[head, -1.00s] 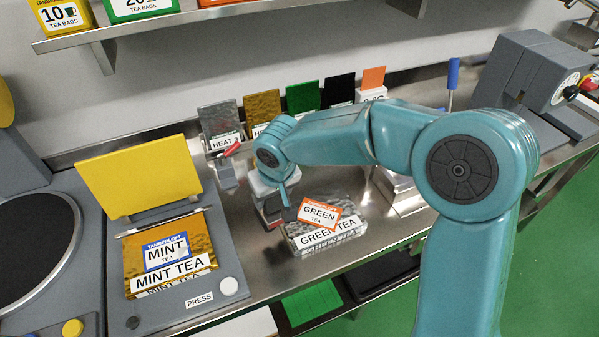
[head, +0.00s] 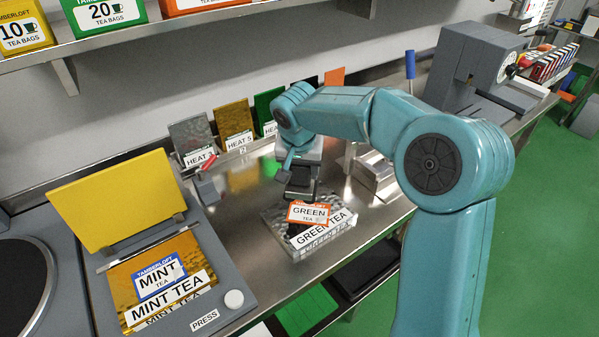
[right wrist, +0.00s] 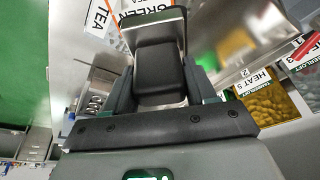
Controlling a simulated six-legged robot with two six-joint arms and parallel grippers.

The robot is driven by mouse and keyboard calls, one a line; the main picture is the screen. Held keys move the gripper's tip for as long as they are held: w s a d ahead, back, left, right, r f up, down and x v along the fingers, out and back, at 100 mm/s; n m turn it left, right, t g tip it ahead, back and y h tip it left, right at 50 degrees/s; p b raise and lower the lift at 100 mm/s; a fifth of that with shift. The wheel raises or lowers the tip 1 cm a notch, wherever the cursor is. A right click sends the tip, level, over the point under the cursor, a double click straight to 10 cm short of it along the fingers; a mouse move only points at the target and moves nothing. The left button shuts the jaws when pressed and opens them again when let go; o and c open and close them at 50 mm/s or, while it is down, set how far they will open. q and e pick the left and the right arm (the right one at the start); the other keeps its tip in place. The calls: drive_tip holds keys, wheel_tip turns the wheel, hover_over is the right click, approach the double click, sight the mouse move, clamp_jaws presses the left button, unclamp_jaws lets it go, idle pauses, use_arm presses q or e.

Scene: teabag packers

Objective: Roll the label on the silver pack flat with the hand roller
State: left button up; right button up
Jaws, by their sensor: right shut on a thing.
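The silver pack (head: 275,224) lies on the steel bench in the head view, with a white GREEN TEA strip along its front. The orange-and-white label (head: 308,213) sits on top of it, and I cannot tell how flat it lies. My right gripper (head: 299,188) is over the pack's back edge, just behind the label. In the right wrist view it is shut on a dark block with a metal frame, the hand roller (right wrist: 158,68). I cannot tell whether the roller touches the label. My left gripper is out of view.
A sealer with a raised yellow lid (head: 120,198) and a gold MINT TEA pack (head: 122,280) stands at left. A small red-handled tool (head: 207,188) stands behind the pack. Heat sample cards (head: 190,135) line the wall. Bare bench lies left of the pack.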

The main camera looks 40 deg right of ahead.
sight(302, 185)
drive_tip(key=shift+d+f, duration=0.15)
drive_tip(key=shift+w+f+b, duration=0.1)
drive_tip(key=shift+f+b, duration=0.2)
drive_tip(key=shift+f, duration=0.05)
wheel_tip(302, 185, down, 4)
drive_tip(key=b, duration=0.2)
drive_tip(key=shift+d+r+b, duration=0.1)
drive_tip(key=shift+r+b, duration=0.1)
drive_tip(key=shift+b, duration=0.1)
drive_tip(key=shift+w+f+b, duration=0.1)
drive_tip(key=shift+f+b, duration=0.3)
drive_tip(key=shift+f, duration=0.35)
drive_tip(key=shift+r, duration=0.15)
drive_tip(key=shift+f+b, duration=0.55)
drive_tip(key=shift+f, duration=0.1)
